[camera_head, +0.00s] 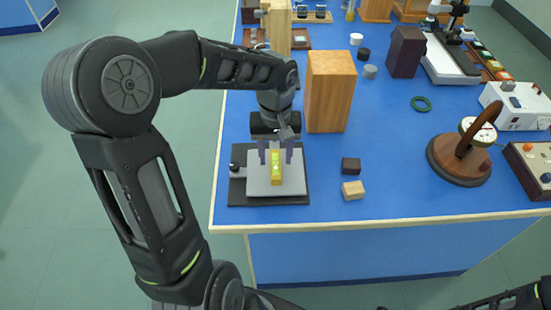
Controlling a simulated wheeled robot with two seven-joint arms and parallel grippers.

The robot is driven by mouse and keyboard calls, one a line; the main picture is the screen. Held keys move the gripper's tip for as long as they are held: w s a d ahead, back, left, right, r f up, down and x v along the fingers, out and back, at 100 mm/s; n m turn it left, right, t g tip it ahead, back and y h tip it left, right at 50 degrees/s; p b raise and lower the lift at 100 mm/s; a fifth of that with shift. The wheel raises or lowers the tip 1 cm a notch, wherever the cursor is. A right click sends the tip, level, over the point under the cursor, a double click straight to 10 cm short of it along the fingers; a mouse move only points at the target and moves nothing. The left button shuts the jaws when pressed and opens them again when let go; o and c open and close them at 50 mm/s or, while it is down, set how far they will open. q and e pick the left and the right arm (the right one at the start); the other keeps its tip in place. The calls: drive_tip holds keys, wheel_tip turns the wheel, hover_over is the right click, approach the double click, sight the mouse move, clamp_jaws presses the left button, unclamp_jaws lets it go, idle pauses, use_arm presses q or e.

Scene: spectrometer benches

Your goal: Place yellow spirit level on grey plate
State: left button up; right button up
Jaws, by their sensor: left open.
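The yellow spirit level (276,172) lies on the grey plate (291,182), near its middle, long side pointing away from me. The grey plate sits on a dark base with a small black knob at its left, near the bench's front left corner. My left gripper (275,158) points down over the far part of the level. Its fingers are open, one on each side of the level, and I cannot tell whether they touch it. At the bottom right only part of my right arm shows; its gripper is out of view.
A tall wooden block (331,92) stands close to the right of my left gripper. A small dark block (351,165) and a pale wooden block (353,190) lie right of the plate. A round brown-based instrument (460,160) stands further right. The blue bench (390,135) has clear room between.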

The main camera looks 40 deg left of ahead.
sight(275, 164)
use_arm(q)
wheel_tip(275, 164, up, 10)
idle(0.3)
idle(0.6)
